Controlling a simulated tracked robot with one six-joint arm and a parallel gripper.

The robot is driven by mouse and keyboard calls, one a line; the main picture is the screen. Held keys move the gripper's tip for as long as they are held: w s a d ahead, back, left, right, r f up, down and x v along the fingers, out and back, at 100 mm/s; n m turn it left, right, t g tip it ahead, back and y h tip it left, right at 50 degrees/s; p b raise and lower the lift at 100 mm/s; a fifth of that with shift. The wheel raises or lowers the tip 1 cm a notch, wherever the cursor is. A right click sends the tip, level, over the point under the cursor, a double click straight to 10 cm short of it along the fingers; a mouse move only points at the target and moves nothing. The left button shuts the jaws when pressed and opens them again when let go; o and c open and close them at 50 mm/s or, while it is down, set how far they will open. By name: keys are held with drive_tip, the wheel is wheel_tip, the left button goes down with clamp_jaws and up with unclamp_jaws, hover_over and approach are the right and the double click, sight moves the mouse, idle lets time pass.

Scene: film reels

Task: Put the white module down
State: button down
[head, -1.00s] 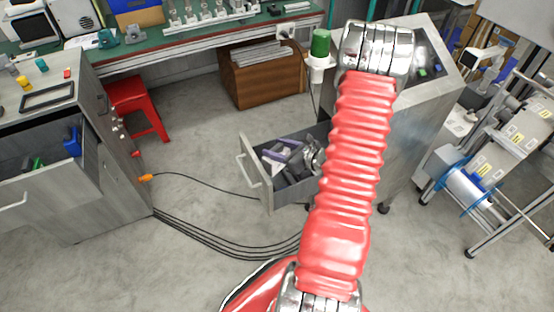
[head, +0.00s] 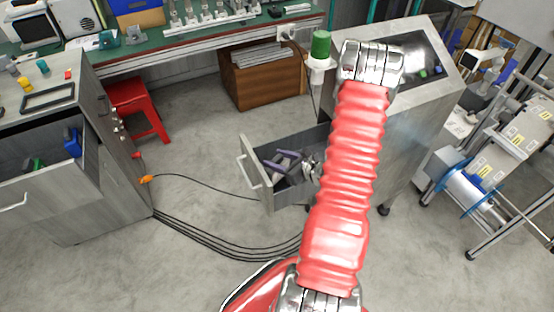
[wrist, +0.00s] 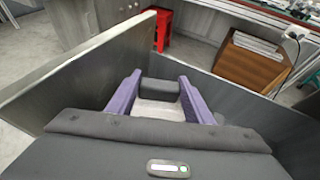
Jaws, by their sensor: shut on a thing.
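My gripper (wrist: 159,97) has purple fingers and is shut on the white module (wrist: 158,111), whose pale surface shows between the fingers in the wrist view. In the head view my gripper (head: 283,162) is down inside the open drawer (head: 252,165) of a grey metal cabinet. The drawer walls rise on both sides of it in the wrist view. I cannot tell whether the module touches the drawer floor. A dark grey block (wrist: 162,88) shows just beyond the module; whether it belongs to the gripper is unclear.
The grey cabinet (head: 400,110) stands behind my arm. A wooden crate (head: 262,82) and a red stool (head: 138,105) stand beyond the drawer. Black cables (head: 215,235) cross the floor. Another open drawer (head: 50,170) is at the left.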

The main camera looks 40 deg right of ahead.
drive_tip(key=shift+f, duration=0.25)
drive_tip(key=c, duration=0.9)
unclamp_jaws()
drive_tip(key=shift+r, duration=0.25)
drive_tip(key=shift+s+d+r, duration=0.1)
drive_tip(key=shift+s+r, duration=0.05)
drive_tip(key=shift+s, duration=0.2)
drive_tip(key=v, duration=1.1)
drive_tip(key=shift+s, duration=0.15)
